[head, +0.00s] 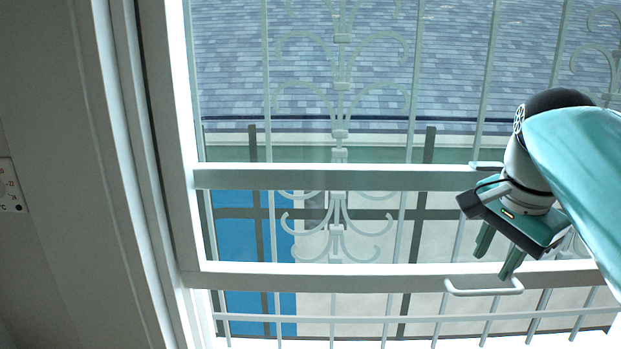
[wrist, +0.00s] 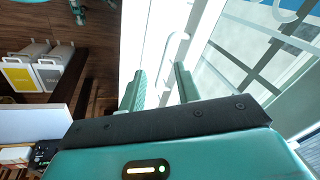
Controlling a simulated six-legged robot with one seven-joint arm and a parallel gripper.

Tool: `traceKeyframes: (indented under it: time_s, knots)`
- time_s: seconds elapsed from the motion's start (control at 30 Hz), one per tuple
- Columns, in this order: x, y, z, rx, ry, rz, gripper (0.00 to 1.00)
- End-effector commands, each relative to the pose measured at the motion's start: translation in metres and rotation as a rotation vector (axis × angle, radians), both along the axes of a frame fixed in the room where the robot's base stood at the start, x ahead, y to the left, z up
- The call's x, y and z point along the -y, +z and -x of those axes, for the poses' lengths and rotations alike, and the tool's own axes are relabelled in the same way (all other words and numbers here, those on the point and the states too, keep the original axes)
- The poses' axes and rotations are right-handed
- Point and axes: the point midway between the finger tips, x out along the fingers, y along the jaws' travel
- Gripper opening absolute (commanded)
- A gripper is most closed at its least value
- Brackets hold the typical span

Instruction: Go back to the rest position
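My gripper (head: 497,259) is on the right side of the head view, at the end of my teal arm, in front of a white-framed window. Its two green fingers point down and stand apart with nothing between them. In the wrist view the fingers (wrist: 160,85) also show open and empty. A white handle (head: 484,291) on the lower window rail lies just below the fingertips in the head view. I cannot tell whether they touch it. The handle also shows beyond the fingers in the wrist view (wrist: 174,45).
The window frame (head: 400,179) fills most of the head view, with a metal grille behind the glass. A wall plate (head: 10,187) is at the far left. In the wrist view, grey and yellow boxes (wrist: 18,77) stand at the left beside a dark wooden floor (wrist: 100,40).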

Motion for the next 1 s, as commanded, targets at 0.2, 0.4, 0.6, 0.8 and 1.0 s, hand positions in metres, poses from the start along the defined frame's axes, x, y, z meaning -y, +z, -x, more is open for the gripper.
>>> traceKeyframes:
  time_s: [0.2,0.4,0.6,0.8,1.0]
  knots:
    - [-0.055,-0.056,0.026,0.058,0.384,0.125,0.32]
    - [-0.095,-0.115,0.056,0.115,0.734,0.25,0.32]
    - [-0.12,-0.166,0.082,0.164,1.01,0.358,0.32]
    - [-0.127,-0.183,0.09,0.179,1.097,0.394,0.32]
    - [-0.127,-0.182,0.09,0.179,1.096,0.393,0.32]
